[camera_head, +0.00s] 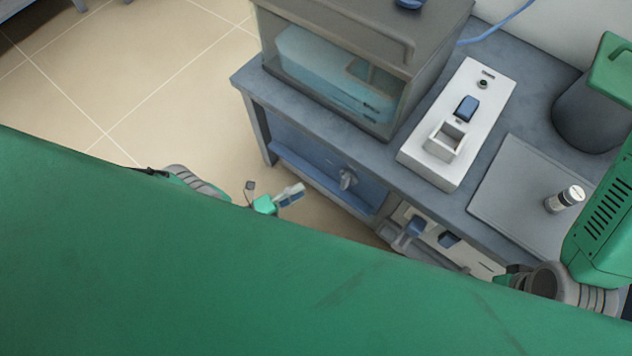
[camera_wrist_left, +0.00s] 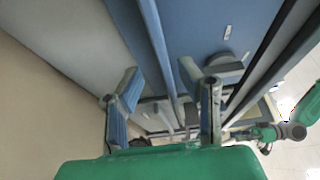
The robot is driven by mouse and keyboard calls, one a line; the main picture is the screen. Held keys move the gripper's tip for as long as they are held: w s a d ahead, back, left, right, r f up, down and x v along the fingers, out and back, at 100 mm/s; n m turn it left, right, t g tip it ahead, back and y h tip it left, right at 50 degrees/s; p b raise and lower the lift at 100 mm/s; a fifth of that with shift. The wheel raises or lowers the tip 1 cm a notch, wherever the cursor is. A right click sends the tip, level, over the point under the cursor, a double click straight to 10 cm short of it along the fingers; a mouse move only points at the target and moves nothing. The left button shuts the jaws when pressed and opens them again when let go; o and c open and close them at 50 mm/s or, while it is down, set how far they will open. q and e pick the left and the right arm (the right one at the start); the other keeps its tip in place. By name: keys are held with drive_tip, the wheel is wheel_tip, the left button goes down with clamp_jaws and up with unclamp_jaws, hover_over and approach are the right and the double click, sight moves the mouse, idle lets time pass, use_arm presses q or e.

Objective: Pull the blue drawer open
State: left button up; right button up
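The blue drawer front (camera_head: 310,155) is under the grey-blue table top, with a grey handle (camera_head: 347,180) on it. In the left wrist view the blue panel (camera_wrist_left: 205,25) fills the upper middle, and the grey handle (camera_wrist_left: 228,66) is just beyond the right finger. My left gripper (camera_head: 272,191) is in front of and to the left of the handle in the head view, apart from it. In the left wrist view my left gripper (camera_wrist_left: 163,85) has its fingers spread with nothing between them. The drawer looks shut. My right gripper is not clearly visible; only part of that arm shows.
A grey furnace with a glass front (camera_head: 340,75) stands on the table (camera_head: 520,60). A white device (camera_head: 465,120), a flat grey plate (camera_head: 515,180) and a small white-capped bottle (camera_head: 565,199) are to its right. Open floor (camera_head: 150,80) lies at left.

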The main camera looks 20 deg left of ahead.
sight(316, 181)
use_arm(q)
drive_tip(key=b+x, duration=0.1)
drive_tip(key=x, duration=0.3)
drive_tip(key=shift+w+f, duration=0.15)
drive_tip(key=shift+w, duration=0.1)
drive_tip(key=shift+x, duration=0.8)
drive_tip(key=shift+s, duration=0.1)
clamp_jaws()
